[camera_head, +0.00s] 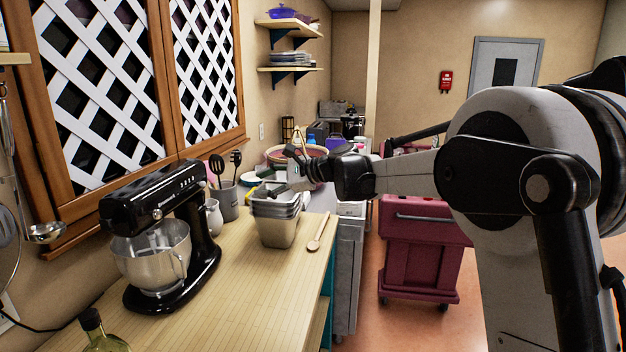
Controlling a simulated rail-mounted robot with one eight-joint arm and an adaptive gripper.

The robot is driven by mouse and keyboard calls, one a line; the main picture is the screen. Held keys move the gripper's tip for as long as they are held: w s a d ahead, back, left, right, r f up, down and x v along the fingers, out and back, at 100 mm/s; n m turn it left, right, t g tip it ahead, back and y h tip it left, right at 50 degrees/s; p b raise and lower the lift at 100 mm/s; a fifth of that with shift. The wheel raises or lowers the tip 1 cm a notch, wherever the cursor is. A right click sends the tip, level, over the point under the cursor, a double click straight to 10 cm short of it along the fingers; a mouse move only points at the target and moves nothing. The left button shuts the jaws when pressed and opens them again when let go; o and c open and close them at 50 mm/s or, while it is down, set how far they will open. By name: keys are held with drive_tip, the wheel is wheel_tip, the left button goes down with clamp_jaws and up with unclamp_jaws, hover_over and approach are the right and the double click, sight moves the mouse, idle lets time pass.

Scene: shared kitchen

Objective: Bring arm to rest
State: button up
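My arm reaches in from the right side of the head view and extends left toward the counter. My gripper (284,171) is at its end, above the far part of the wooden counter, just over a stack of grey metal pans (276,222). Its two fingers look spread apart, with nothing seen between them. The small size and the clutter behind make the fingertips hard to make out. I cannot tell whether the lower finger touches the pans.
A black stand mixer (165,235) with a steel bowl stands on the wooden counter (235,290). A wooden spoon (319,232), a utensil holder (226,200) and a bottle (100,332) are also there. A dark red cart (420,248) stands on the floor beyond. Lattice windows line the left wall.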

drive_tip(key=s+d+f+n+t+h+b, duration=0.1)
drive_tip(key=s+d+f+n+h, duration=0.15)
drive_tip(key=s+d, duration=0.8)
drive_tip(key=s+d+f+n+t+h+b, duration=0.1)
drive_tip(key=s+d+n+h, duration=0.3)
drive_tip(key=s+d, duration=0.65)
drive_tip(key=s+d+f+n+h, duration=0.2)
drive_tip(key=s+d+f, duration=0.2)
drive_tip(key=s, duration=0.3)
drive_tip(key=s+d+f+n+h+b, duration=0.1)
drive_tip(key=s+d+f, duration=0.3)
drive_tip(key=s, duration=0.4)
drive_tip(key=s+d+f+n+h, duration=0.3)
drive_tip(key=s+d+f, duration=0.1)
drive_tip(key=s, duration=0.4)
drive_tip(key=shift+s+d+f+t+h+b, duration=0.2)
drive_tip(key=shift+f+t+h+b, duration=0.1)
drive_tip(key=shift+f+h+b, duration=0.1)
drive_tip(key=shift+w+r, duration=0.1)
